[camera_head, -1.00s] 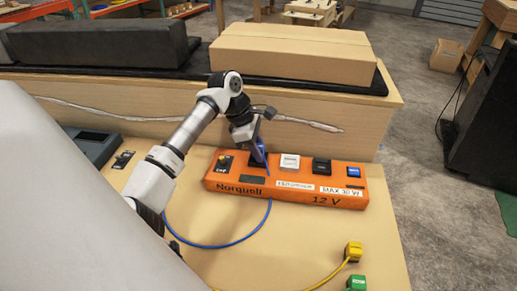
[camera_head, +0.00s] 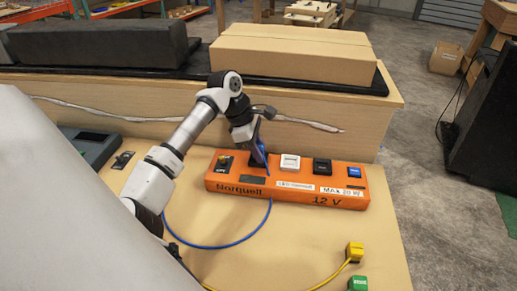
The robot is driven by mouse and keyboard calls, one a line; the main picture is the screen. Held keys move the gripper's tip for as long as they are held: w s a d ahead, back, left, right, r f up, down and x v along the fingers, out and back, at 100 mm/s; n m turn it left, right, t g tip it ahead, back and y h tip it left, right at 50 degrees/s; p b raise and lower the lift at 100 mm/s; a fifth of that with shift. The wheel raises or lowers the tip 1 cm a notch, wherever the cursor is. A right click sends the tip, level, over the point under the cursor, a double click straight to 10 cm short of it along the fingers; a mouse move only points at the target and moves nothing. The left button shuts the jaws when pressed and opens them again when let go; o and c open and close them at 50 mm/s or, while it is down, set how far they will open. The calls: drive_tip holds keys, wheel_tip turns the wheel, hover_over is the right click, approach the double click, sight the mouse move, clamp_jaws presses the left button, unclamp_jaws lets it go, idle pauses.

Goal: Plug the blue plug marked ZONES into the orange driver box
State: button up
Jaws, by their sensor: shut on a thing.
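The orange driver box (camera_head: 300,197) lies across the bench, lettered "Norquell" and "12 V" on its front. My gripper (camera_head: 258,158) points down over the left half of the box's top. It is shut on the blue plug (camera_head: 264,162), which shows only as a blue strip at the jaws. The ZONES mark cannot be read. The plug's lower end meets the top of the box in the picture; whether it sits in a socket cannot be told. A blue cable (camera_head: 225,246) curves over the bench in front of the box.
A white block (camera_head: 290,162), a black block (camera_head: 322,166) and a blue block (camera_head: 354,172) sit along the box's top. A yellow plug (camera_head: 354,252) and a green plug (camera_head: 358,283) lie at front right. A wooden ledge (camera_head: 350,130) stands behind.

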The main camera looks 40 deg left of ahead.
drive_tip(key=shift+s+d+f+b, duration=0.1)
drive_tip(key=shift+s+f+b, duration=0.15)
drive_tip(key=shift+f+b, duration=0.5)
drive_tip(key=o, duration=1.1)
drive_tip(key=shift+f, duration=0.25)
drive_tip(key=shift+c, duration=0.2)
drive_tip(key=c, duration=0.3)
drive_tip(key=shift+r, duration=0.2)
drive_tip(key=shift+o, duration=0.5)
drive_tip(key=shift+w+r+p, duration=0.2)
drive_tip(key=shift+r+p, duration=0.5)
drive_tip(key=shift+r, duration=0.15)
drive_tip(key=o, duration=0.4)
drive_tip(key=shift+r, duration=0.35)
drive_tip(key=shift+r+p, duration=1.05)
drive_tip(key=shift+r, duration=1.3)
